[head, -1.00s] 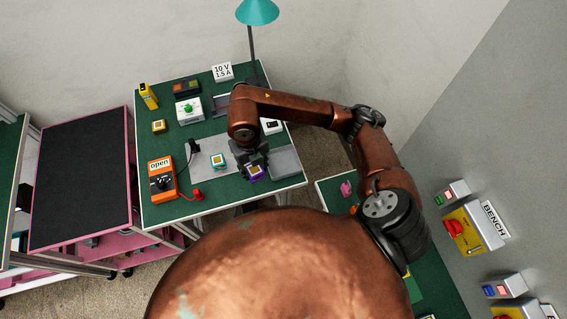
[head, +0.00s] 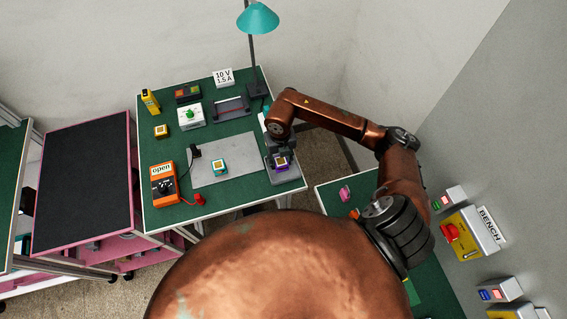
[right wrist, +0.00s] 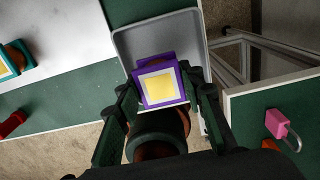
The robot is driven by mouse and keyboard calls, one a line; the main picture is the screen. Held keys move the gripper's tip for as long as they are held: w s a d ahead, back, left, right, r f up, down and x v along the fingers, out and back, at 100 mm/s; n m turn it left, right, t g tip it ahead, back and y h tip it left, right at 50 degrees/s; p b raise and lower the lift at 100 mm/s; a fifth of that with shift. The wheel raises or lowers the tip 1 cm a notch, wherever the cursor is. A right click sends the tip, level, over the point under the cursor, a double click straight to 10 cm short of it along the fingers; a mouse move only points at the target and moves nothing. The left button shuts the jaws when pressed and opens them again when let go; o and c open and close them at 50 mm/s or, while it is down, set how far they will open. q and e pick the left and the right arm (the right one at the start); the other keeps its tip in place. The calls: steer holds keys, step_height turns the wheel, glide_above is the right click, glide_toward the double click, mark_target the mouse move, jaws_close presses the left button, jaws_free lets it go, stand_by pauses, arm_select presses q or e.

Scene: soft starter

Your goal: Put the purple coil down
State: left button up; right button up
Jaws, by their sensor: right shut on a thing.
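The purple coil (head: 281,163), square with a white and yellow middle, is held in my right gripper (head: 280,156). In the right wrist view the purple coil (right wrist: 160,83) sits between the two dark fingers of the right gripper (right wrist: 160,95), which are shut on it. Behind the coil in that view is a grey tray (right wrist: 126,38). The coil appears over this tray; the gap beneath it cannot be judged. In the head view the gripper and coil hide most of the tray. My left gripper is not in view.
A teal coil (head: 219,168) stands on the grey mat (head: 236,150). An orange meter (head: 163,185) and red plug (head: 199,199) are at the left front. A lamp (head: 257,18) stands at the back. A pink padlock (head: 345,194) lies on the right-hand bench.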

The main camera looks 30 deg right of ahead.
mark_target(282, 164)
steer(key=shift+w+d+f, duration=0.1)
steer(key=shift+d+f, duration=0.25)
steer(key=shift+f, duration=0.05)
steer(key=shift+w+d+f+p, duration=0.15)
steer(key=shift+f+p, duration=0.25)
steer(key=shift+f, duration=1.35)
steer(key=shift+f, duration=0.1)
steer(key=o, duration=1.3)
steer(key=shift+c, duration=0.2)
step_height(282, 164, up, 12)
steer(key=shift+r+b, duration=0.1)
steer(key=shift+b, duration=0.55)
